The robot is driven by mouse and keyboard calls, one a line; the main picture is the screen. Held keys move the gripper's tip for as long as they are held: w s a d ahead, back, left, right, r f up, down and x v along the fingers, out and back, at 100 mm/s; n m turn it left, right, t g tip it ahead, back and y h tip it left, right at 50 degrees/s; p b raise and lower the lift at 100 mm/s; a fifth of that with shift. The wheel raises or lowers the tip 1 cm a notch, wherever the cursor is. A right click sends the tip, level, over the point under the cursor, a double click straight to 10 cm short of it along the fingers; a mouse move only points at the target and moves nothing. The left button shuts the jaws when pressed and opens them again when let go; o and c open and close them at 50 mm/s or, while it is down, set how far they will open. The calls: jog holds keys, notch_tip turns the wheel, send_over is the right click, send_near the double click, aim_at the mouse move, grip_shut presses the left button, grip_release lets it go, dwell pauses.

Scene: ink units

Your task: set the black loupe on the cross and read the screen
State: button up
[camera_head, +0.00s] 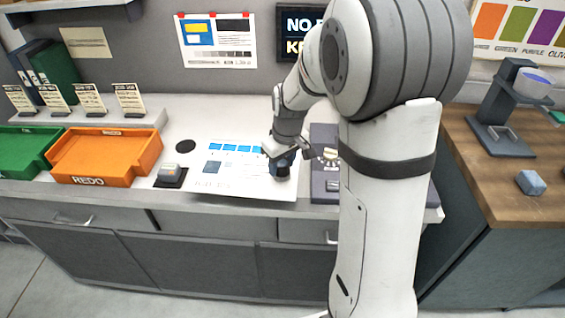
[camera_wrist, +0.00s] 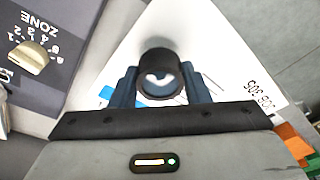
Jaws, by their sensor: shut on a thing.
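My gripper (camera_head: 281,160) is over the right part of a white printed sheet (camera_head: 225,183) on the counter. It is shut on the black loupe (camera_wrist: 159,57), a short dark cylinder that shows between the blue fingers in the wrist view. In the head view the loupe (camera_head: 281,174) is a small dark shape low at the sheet; I cannot tell whether it touches. The sheet has a row of blue patches. I cannot make out a cross.
A dark console with a ZONE knob (camera_wrist: 33,57) stands right of the sheet in the head view. Left are a black pad with a small block (camera_head: 171,174), an orange REDO tray (camera_head: 104,180) and a green tray (camera_head: 22,172). A wooden counter (camera_head: 510,185) stands right.

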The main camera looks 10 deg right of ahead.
jog(key=shift+f, duration=0.25)
dwell(0.4)
dwell(0.7)
jog(key=shift+r+p, duration=0.75)
jog(key=shift+r, duration=0.85)
